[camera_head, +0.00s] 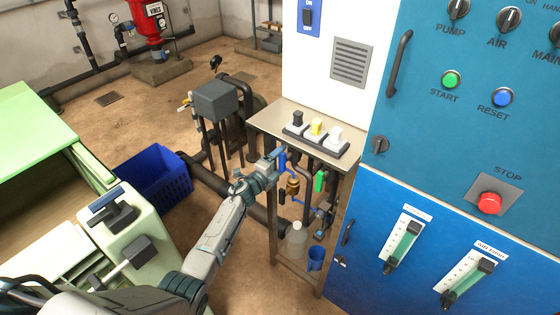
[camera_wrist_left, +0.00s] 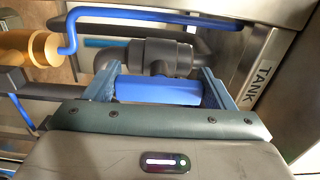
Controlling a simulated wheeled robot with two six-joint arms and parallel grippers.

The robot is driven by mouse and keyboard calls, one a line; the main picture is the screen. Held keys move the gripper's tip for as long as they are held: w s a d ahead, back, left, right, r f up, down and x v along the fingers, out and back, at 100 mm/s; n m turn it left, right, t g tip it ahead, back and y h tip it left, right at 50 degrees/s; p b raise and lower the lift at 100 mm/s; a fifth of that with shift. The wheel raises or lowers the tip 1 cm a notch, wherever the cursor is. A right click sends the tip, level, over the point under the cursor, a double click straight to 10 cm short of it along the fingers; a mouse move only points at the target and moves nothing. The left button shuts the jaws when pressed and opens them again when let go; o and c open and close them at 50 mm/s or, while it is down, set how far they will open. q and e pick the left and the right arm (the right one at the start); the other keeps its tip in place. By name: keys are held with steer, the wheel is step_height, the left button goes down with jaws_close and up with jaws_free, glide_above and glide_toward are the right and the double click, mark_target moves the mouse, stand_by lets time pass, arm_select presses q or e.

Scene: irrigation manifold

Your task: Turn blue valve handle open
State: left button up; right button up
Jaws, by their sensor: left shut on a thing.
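The blue valve handle (camera_wrist_left: 158,90) lies between the two blue-grey fingers of my left gripper (camera_wrist_left: 160,92) in the left wrist view. The fingers are shut on it, one at each end. Behind it is a dark grey valve body (camera_wrist_left: 160,57) on a pipe. In the head view my left gripper (camera_head: 276,158) reaches the blue handle (camera_head: 283,159) under the front edge of the steel bench, and the gripper partly hides the handle. My right gripper is not in view.
A steel bench (camera_head: 262,123) carries black, yellow and white switches. A brass-coloured fitting (camera_wrist_left: 28,48) and blue tubing (camera_wrist_left: 150,14) are close to the gripper. A "TANK" label (camera_wrist_left: 263,74) is at the right. A blue cabinet (camera_head: 420,235) stands right; a blue crate (camera_head: 155,178) stands left.

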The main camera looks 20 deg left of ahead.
arm_select(q)
steer(key=o, duration=1)
steer(key=v, duration=1)
steer(key=shift+s, duration=0.35)
steer(key=shift+a, duration=0.15)
